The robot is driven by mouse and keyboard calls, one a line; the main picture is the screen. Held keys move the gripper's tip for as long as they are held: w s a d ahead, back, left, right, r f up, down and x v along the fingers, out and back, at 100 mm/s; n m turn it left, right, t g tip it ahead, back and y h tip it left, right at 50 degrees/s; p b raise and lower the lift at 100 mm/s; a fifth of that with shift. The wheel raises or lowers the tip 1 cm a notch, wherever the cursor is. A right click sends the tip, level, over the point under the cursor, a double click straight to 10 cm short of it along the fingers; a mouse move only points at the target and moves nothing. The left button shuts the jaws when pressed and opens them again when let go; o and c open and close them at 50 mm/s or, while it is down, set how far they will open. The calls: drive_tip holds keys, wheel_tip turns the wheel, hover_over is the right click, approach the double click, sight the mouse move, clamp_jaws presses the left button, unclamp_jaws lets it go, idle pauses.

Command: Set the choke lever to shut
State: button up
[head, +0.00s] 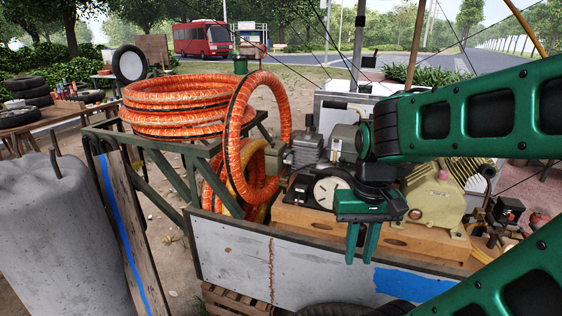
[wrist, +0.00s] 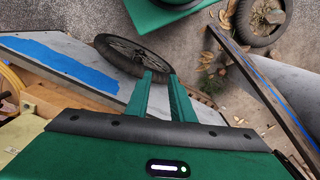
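My gripper (head: 361,256) hangs with its fingers pointing down in front of the cart's side panel. Its two green fingers are apart with nothing between them; they also show in the wrist view (wrist: 160,78). Behind it on the cart (head: 290,268) is a machine with a white round dial (head: 331,192) on a dark plate, beside a grey motor block (head: 307,150). A cream-coloured engine or pump body (head: 437,195) sits to the right, partly behind my arm. I cannot make out the choke lever or its position; my gripper and arm hide part of the machinery.
Orange hose coils (head: 190,100) lie on a green frame at left, one standing upright (head: 231,150). A board with a blue stripe (head: 125,235) leans beside a grey sack-like block (head: 60,240). A cart wheel (wrist: 128,55) lies below the panel in the wrist view.

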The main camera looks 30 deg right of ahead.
drive_tip(key=w+d+f+m+h, duration=0.3)
drive_tip(key=w+d+m+h, duration=0.2)
drive_tip(key=w+d, duration=0.55)
drive_tip(key=m+t+h, duration=0.1)
drive_tip(key=t+h, duration=0.8)
drive_tip(key=h, duration=0.2)
approach(283, 156)
drive_tip(key=x, duration=1)
drive_tip(key=shift+f, duration=0.4)
clamp_jaws()
